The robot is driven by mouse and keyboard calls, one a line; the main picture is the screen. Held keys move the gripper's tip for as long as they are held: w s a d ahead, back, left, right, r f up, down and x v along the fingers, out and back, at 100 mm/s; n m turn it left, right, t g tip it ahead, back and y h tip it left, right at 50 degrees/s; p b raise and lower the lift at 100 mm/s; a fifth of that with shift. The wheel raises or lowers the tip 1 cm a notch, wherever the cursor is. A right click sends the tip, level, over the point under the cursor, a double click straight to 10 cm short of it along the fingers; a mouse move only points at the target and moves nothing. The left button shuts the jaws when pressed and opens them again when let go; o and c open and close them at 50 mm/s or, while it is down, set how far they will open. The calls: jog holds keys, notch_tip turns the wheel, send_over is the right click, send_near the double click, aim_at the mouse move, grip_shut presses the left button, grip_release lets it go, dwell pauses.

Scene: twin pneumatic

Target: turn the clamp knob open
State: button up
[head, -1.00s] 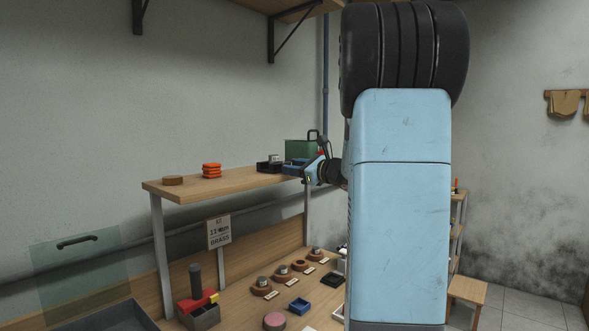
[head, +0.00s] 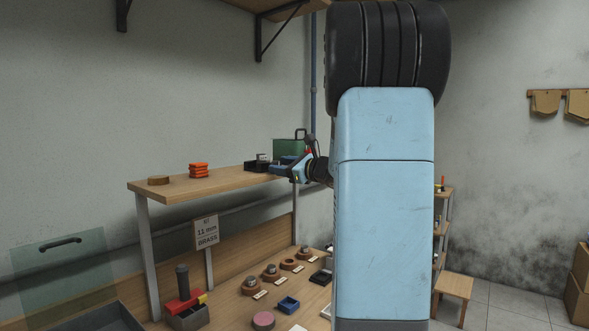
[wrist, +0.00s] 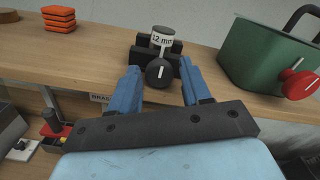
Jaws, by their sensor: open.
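A black clamp (wrist: 139,56) sits on the wooden shelf in the wrist view. It holds a silver cylinder (wrist: 163,38) labelled "12 mm". Its round black knob (wrist: 159,73) faces me, and the white line on it stands near upright. My gripper (wrist: 160,68) is open, with one blue finger to the left of the knob and one to the right. Neither finger visibly touches it. In the head view the clamp (head: 254,167) shows small at the shelf's right end beside my gripper (head: 279,168). The knob cannot be made out there.
A green box (wrist: 262,55) with a red knob (wrist: 299,84) stands close to the right of my gripper. Orange pieces (wrist: 59,17) are stacked to the left on the shelf (head: 200,185). The lower bench holds several small parts. My arm blocks much of the head view.

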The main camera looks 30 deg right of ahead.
jog(key=shift+a+f, duration=0.1)
jog(key=shift+f, duration=0.05)
jog(key=s+d+m, duration=0.2)
jog(key=s, duration=0.4)
jog(key=s+d+m, duration=0.1)
jog(key=s+d, duration=0.1)
jog(key=s, duration=0.5)
jog(key=shift+d+m, duration=0.4)
jog(key=shift+s+n, duration=0.1)
jog(key=shift+n, duration=1)
jog(key=x, duration=1.4)
jog(key=s+d+m, duration=0.2)
jog(key=s+d, duration=0.3)
jog(key=s, duration=0.8)
jog(key=shift+m, duration=0.4)
